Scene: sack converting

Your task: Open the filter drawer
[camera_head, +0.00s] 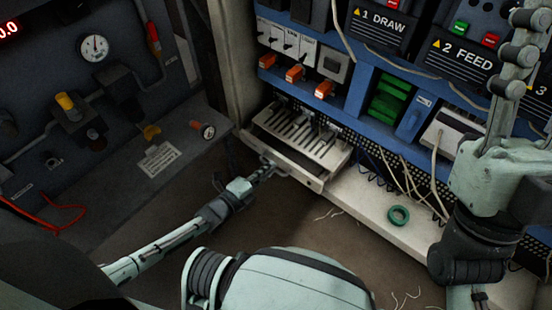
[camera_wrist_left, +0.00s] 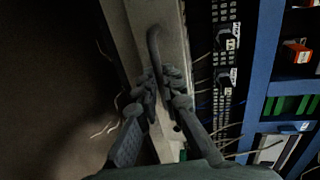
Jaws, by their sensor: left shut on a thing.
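The filter drawer (camera_head: 312,151) is a pale tray with a dark slotted top, low in the blue cabinet at the middle of the head view. Its slotted top shows, standing out below the orange switches. My left gripper (camera_head: 266,170) is at its front face, shut on the drawer handle. In the left wrist view my left gripper (camera_wrist_left: 160,84) closes around the dark curved handle (camera_wrist_left: 153,42), against the pale front. The fingers hide part of the handle.
A pale ledge (camera_head: 376,218) runs right of the drawer, with a green ring (camera_head: 398,215) on it and loose cables above. A grey gauge panel (camera_head: 110,140) stands at the left. The brown floor before the drawer has only a few pale strands.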

